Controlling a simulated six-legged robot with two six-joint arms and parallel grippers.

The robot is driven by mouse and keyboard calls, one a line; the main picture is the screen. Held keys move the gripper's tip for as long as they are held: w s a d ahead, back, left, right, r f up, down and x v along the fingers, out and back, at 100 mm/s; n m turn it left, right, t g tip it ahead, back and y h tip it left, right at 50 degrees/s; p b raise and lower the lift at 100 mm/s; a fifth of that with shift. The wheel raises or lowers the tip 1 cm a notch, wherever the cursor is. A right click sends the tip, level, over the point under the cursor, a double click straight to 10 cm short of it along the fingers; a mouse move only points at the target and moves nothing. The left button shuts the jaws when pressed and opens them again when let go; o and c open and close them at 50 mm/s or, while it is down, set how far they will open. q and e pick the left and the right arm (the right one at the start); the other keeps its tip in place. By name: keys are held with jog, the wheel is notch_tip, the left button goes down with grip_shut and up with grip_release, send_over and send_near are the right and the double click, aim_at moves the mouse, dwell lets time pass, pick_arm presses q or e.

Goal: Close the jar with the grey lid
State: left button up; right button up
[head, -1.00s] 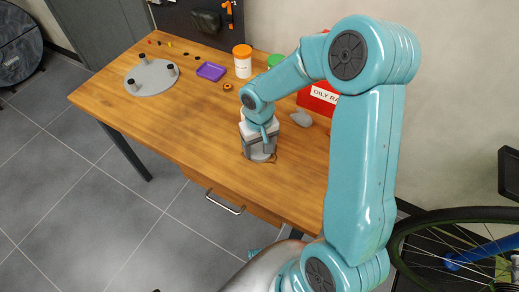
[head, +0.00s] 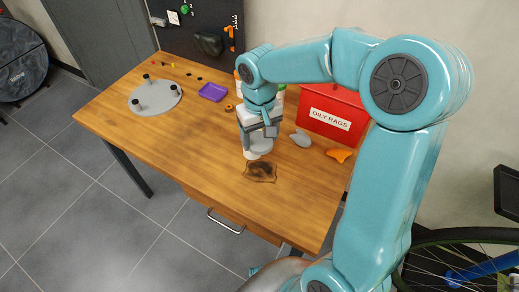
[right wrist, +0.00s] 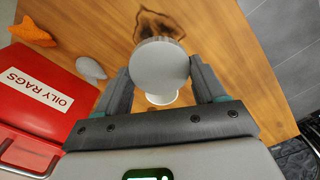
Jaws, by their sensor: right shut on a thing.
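My right gripper (head: 259,132) points down over the table, shut on a round grey piece that looks like the grey lid. In the right wrist view this grey lid (right wrist: 160,65) shows as a flat disc between the two fingers (right wrist: 167,88). A pale rounded edge (right wrist: 163,98) shows just below the disc; I cannot tell whether it belongs to the jar. In the head view a pale base (head: 254,155) shows under the fingers, and any contact there is unclear. My left gripper is not in view.
A dark-stained patch (head: 260,172) lies in front of the gripper. A red oily-rags box (head: 333,108), a grey lump (head: 300,138) and an orange piece (head: 339,155) are to the right. A purple tray (head: 213,92) and a grey disc with posts (head: 155,98) stand left. The front table is clear.

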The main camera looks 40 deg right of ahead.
aim_at(259, 140)
notch_tip(259, 140, up, 6)
jog(key=shift+r+p, duration=0.15)
jog(key=shift+p, duration=0.2)
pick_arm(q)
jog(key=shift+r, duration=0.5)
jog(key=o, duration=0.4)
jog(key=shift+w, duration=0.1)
pick_arm(e)
jog(key=w+a+f+n, duration=0.2)
jog(key=w+a+f, duration=0.1)
jog(key=a+f, duration=0.2)
jog(key=w+a+f+n, duration=0.2)
jog(key=a+f, duration=0.3)
jog(key=a, duration=0.4)
jog(key=shift+w+f, duration=0.35)
jog(key=shift+w, duration=0.5)
jog(key=shift+d, duration=0.1)
